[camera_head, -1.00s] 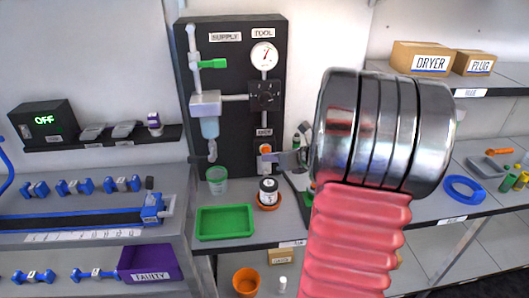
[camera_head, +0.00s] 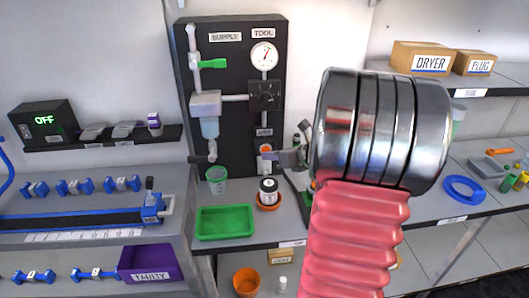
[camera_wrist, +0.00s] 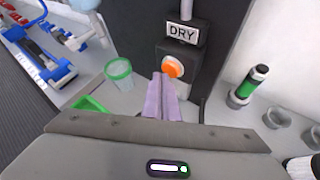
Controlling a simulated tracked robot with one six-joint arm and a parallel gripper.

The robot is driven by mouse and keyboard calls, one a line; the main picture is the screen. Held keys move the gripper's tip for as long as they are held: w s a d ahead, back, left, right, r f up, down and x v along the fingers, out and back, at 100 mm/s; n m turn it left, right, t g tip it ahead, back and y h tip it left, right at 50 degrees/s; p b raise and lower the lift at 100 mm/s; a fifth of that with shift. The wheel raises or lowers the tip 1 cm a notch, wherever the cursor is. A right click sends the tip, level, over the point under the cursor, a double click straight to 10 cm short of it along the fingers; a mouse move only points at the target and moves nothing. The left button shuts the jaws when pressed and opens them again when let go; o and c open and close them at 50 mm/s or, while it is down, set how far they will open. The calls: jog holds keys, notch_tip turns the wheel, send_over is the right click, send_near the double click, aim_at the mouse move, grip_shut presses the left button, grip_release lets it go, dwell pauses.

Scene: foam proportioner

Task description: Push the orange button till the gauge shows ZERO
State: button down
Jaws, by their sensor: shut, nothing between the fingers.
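The orange button (camera_wrist: 173,69) sits in a dark box under a DRY label in the wrist view. In the head view the button (camera_head: 265,149) shows low on the black panel, partly covered by my gripper. The gripper (camera_head: 267,156) also shows in the head view.
A clear cup with a green rim (camera_head: 216,175), a green tray (camera_head: 224,222) and a dark jar in an orange dish (camera_head: 268,198) stand below the panel. A green-handled valve (camera_head: 213,64) is on the panel. A green-and-black cylinder (camera_wrist: 247,86) stands right of the panel.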

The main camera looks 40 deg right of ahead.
jog(key=shift+w+d, duration=0.25)
jog(key=shift+w, duration=0.1)
dwell(0.8)
dwell(0.4)
jog(key=shift+s+a, duration=0.5)
jog(key=shift+s, duration=0.2)
jog(key=shift+s, duration=0.1)
jog(key=shift+s+a, duration=0.7)
jog(key=shift+s, duration=0.3)
jog(key=shift+s+a, duration=0.7)
jog(key=shift+s, duration=0.3)
jog(key=shift+n, duration=0.3)
